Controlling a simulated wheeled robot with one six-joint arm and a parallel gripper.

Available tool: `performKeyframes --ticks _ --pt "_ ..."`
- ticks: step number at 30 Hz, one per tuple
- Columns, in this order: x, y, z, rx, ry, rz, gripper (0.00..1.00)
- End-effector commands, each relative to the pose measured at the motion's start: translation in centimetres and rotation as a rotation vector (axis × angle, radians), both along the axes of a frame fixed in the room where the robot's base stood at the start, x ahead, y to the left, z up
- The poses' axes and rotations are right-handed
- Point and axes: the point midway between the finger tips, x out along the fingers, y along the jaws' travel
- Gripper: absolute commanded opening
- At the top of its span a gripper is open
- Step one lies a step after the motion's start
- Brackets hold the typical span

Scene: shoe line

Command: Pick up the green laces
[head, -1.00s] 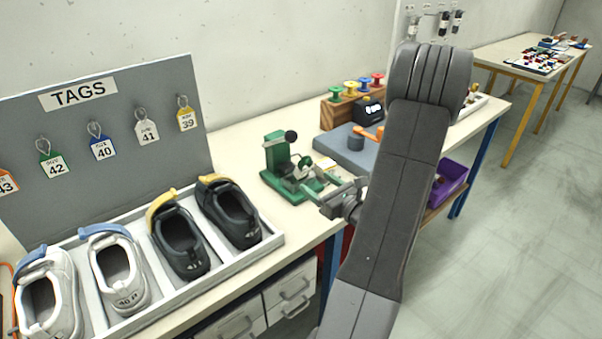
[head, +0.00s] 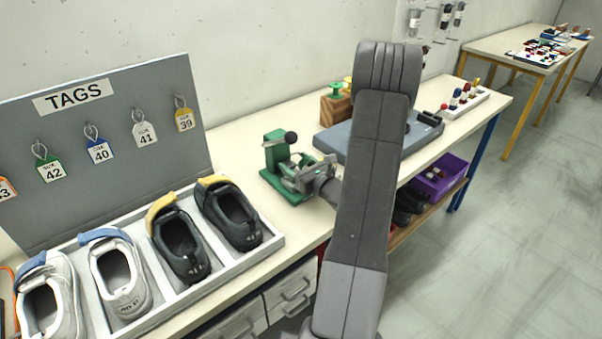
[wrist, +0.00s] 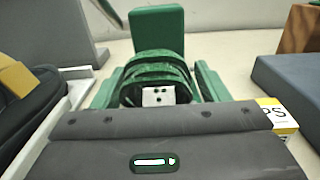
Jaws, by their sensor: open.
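The green bench press (head: 278,152), with a black knob on its lever, stands on the workbench. In the wrist view its green upright block (wrist: 157,30) rises straight ahead. Dark green looped strands, which look like the green laces (wrist: 155,72), show in front of that block, above a small pale plate with dark dots. My gripper (head: 300,178) is open at the front of the press, with its jaws around or just over this spot. The head view does not show the laces clearly, and I cannot tell whether the jaws touch them.
A tray (head: 272,243) with several shoes stands to the left, below the TAGS board (head: 110,150). A blue-grey slab (head: 335,140) and a wooden spool rack (head: 334,108) are to the right. A yellow-and-white card (wrist: 278,115) lies right of the press.

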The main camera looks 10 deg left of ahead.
Motion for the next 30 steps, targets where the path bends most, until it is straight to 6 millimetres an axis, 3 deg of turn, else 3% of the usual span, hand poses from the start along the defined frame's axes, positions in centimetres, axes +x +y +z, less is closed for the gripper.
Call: performKeyframes --ticks 1,8,11,22,30 --pt "0.0 0.0 0.0 0.000 0.000 0.000 0.68" --pt "0.0 0.0 0.0 0.000 0.000 0.000 0.23" --pt "0.0 0.0 0.0 0.000 0.000 0.000 0.17" --pt "0.0 0.0 0.6 0.000 -0.003 0.001 0.17" --pt "0.0 0.0 3.0 -0.001 -0.004 0.002 0.17"
